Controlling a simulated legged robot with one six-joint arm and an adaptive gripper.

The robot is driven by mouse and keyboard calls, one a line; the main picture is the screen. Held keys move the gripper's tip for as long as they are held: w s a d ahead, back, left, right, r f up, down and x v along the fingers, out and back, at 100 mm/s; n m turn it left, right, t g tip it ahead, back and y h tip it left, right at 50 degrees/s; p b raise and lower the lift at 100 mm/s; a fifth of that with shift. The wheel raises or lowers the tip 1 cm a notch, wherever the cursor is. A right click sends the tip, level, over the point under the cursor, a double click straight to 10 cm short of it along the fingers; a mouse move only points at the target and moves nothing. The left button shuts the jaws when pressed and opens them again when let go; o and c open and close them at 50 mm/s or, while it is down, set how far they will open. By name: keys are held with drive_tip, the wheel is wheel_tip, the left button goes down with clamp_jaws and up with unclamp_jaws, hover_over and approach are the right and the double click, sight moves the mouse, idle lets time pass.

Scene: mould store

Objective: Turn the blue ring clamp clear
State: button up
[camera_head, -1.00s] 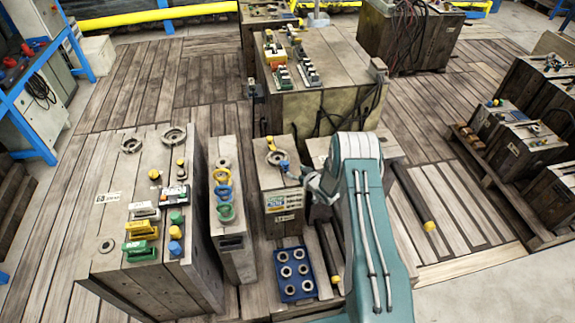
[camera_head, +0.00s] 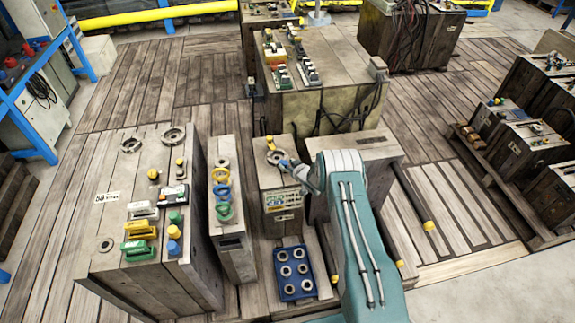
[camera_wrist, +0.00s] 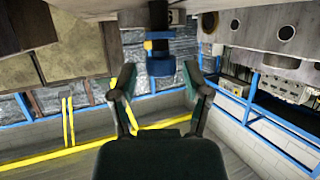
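The blue ring clamp (camera_head: 284,163) is on top of a narrow grey-brown mould block (camera_head: 276,183), by a round metal ring. In the wrist view the clamp (camera_wrist: 161,76) shows as a blue piece on a dark stem, with a small yellow part beside it. My gripper (camera_head: 293,168) is close to the clamp on its right side in the head view. In the wrist view my gripper (camera_wrist: 161,84) is open, its fingers on either side of the clamp with a gap at each side. Contact is not visible. The far side of the clamp is hidden.
To the left stands a narrow block with yellow, blue and green rings (camera_head: 223,192), then a wider block with coloured handles (camera_head: 142,232). A blue tray of metal rings (camera_head: 282,297) lies in front. A large mould (camera_head: 318,106) stands behind.

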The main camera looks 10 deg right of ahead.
clamp_jaws()
drive_tip(key=shift+n+y, duration=0.3)
drive_tip(key=shift+y, duration=0.1)
drive_tip(key=shift+w+d+n+g+y, duration=0.1)
drive_tip(key=shift+w+n+g+y, duration=0.05)
drive_tip(key=shift+n+g+y, duration=0.65)
drive_tip(key=shift+w+d+n+g+y, duration=0.1)
drive_tip(key=shift+n+g+y, duration=0.4)
drive_tip(key=shift+n+y, duration=0.5)
drive_tip(key=shift+n+g+y, duration=0.4)
drive_tip(key=shift+n, duration=0.2)
drive_tip(key=shift+w+r+n+g+y, duration=0.1)
drive_tip(key=shift+r+n+g+y, duration=0.05)
drive_tip(key=shift+n+g+y, duration=0.15)
drive_tip(key=o, duration=0.5)
unclamp_jaws()
drive_tip(key=shift+d, duration=0.1)
drive_tip(key=v, duration=1.1)
drive_tip(key=shift+s+d, duration=0.25)
drive_tip(key=shift+d, duration=0.05)
